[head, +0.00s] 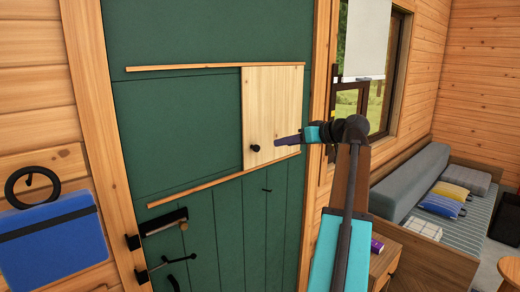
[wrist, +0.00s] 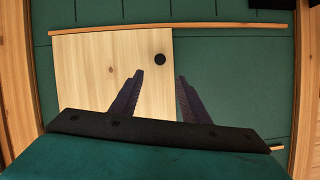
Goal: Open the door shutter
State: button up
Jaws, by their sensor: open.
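The door shutter is a pale wooden panel (head: 272,105) on the green door (head: 190,120), between an upper and a lower wooden rail, at the right end of the rails. A small black knob (head: 255,148) sits near its lower left in the head view. In the wrist view the panel (wrist: 85,75) and the knob (wrist: 160,60) lie ahead of my gripper. My gripper (head: 277,141) is in front of the panel, to the right of the knob. In the wrist view its two fingers (wrist: 158,75) are apart with nothing between them, the knob beyond their tips.
The upper rail (head: 190,67) and lower rail (head: 220,181) run across the door. Black latches (head: 163,222) are at the door's lower left. A blue bag (head: 48,240) hangs on the left wall. A window, a sofa (head: 428,185) and a wooden cabinet (head: 385,262) are to the right.

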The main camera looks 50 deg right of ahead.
aim_at(258, 149)
jog(key=p+x, duration=0.5)
jog(key=x, duration=0.8)
jog(key=shift+w+f, duration=0.15)
jog(key=shift+w, duration=0.15)
grip_shut()
jog(key=shift+a, duration=0.2)
jog(key=shift+d, duration=0.1)
